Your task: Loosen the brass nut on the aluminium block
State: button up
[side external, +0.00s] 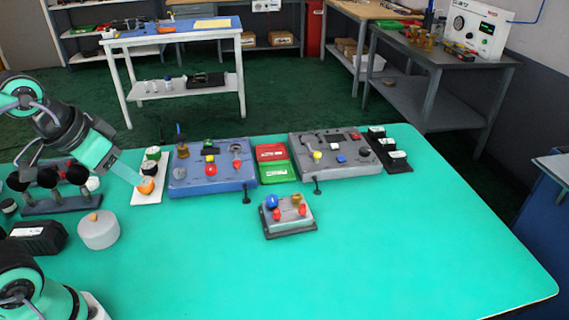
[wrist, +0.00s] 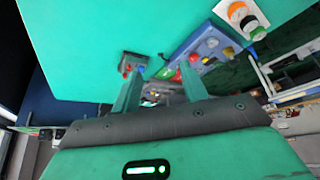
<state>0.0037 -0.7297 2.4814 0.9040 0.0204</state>
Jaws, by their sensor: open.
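A small grey metal block (side external: 290,228), which looks like the aluminium block, sits on the teal table right of centre. On it are a blue knob (side external: 271,202), red parts and a brass-coloured nut (side external: 296,199). The block also shows small in the wrist view (wrist: 133,62), beyond my left finger; the nut cannot be made out there. My gripper (side external: 132,177) is open and empty in the side view, well left of the block, pointing down near an orange knob (side external: 146,186) on a white plate. Both fingers show apart in the wrist view (wrist: 161,68).
A blue panel (side external: 212,183) and a grey panel (side external: 335,166) with knobs stand behind the block, with red and green boxes (side external: 272,164) between. Two thin black posts (side external: 246,192) flank the block's rear. The table's right front is clear.

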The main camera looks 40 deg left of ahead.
jog(key=w+d+r+m+g, duration=0.1)
jog(key=w+d+r+m, duration=0.15)
jog(key=w+m, duration=0.45)
jog(key=m+g, duration=0.5)
jog(key=m, duration=0.8)
send_over(296, 194)
notch_tip(296, 194, down, 15)
jog(key=shift+f, duration=0.1)
jog(key=shift+f, duration=0.15)
jog(key=shift+f, duration=3.75)
jog(key=shift+c, duration=0.4)
